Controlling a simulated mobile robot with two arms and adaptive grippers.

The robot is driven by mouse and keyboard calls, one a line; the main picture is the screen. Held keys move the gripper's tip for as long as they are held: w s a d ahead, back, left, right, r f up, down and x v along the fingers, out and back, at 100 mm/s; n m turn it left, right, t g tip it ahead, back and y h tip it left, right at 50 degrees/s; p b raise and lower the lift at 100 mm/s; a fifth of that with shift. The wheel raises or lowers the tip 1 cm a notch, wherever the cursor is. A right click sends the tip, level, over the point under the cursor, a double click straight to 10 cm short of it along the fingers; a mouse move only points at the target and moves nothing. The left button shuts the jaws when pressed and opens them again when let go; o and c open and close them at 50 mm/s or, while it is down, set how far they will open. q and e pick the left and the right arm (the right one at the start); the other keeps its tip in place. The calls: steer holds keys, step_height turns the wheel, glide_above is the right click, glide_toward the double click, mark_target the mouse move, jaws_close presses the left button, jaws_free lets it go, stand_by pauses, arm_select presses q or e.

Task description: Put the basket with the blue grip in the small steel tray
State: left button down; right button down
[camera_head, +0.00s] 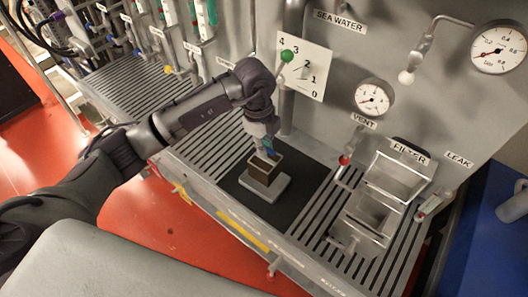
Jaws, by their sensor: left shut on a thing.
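My left gripper (265,147) reaches in from the left and points down over the black mat. It is shut on the blue grip (270,153) of a small basket, and its fingers partly cover the grip. The basket (261,172) is a small box with brown, dark sides and a pale rim, roughly upright. It is directly over a small pale steel tray (279,190) on the mat. I cannot tell whether the basket touches the tray. My right gripper is not in view.
The black mat (308,180) is clear around the tray. An open steel filter housing (361,217) with a raised lid (402,178) stands to the right. A green-knobbed lever (287,57) and a red-tipped valve (344,160) project from the panel nearby.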

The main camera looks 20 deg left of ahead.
mark_target(265, 161)
arm_select(q)
step_height(265, 161, down, 4)
steer(key=shift+a+r+p, duration=0.1)
steer(key=shift+p, duration=0.75)
steer(key=shift+f, duration=0.2)
steer(key=c, duration=1.2)
jaws_free()
steer(key=shift+f, duration=0.1)
